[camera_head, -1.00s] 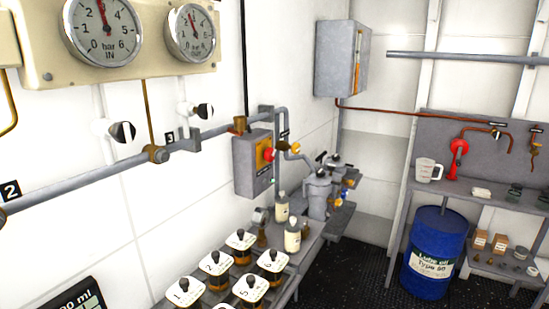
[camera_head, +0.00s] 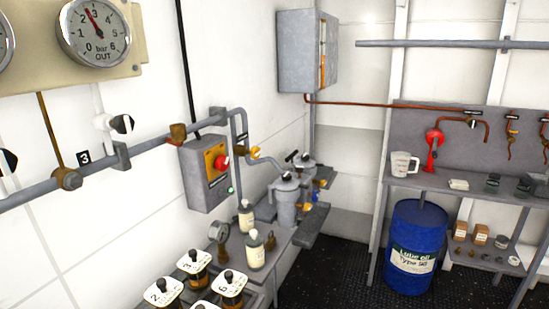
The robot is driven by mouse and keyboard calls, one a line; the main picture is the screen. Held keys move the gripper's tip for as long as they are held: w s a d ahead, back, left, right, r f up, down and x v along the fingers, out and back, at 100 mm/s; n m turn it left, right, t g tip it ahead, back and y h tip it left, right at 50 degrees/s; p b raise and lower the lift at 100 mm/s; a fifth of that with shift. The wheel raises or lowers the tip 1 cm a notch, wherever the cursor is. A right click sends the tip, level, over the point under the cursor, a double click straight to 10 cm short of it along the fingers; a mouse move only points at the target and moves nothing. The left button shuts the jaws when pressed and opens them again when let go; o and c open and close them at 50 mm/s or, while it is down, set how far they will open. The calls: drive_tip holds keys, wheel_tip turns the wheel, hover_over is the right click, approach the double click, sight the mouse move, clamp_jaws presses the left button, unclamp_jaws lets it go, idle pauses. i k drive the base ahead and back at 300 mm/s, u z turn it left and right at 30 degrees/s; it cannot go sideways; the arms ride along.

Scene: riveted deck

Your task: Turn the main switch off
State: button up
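A grey switch box (camera_head: 194,178) hangs on the white wall left of the middle. It has a yellow-orange front plate (camera_head: 213,163) with a red knob (camera_head: 222,162) on it. A small green light (camera_head: 230,190) shows at its lower right corner. The label on the plate is too small to read, and I cannot tell the knob's setting. A larger grey cabinet (camera_head: 300,52) with an orange strip hangs farther back on the wall. My gripper is not in view.
Pipes with valves (camera_head: 68,179) run along the left wall below an OUT gauge (camera_head: 93,31). A bench with labelled jars (camera_head: 229,285), bottles (camera_head: 255,250) and grey filter housings (camera_head: 287,195) stands below the box. A blue drum (camera_head: 415,250) stands at right. Dark floor (camera_head: 335,272) lies between.

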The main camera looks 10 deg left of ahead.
sight(222, 162)
drive_tip(key=z, duration=0.55)
drive_tip(key=i, duration=2)
drive_tip(key=u, duration=0.8)
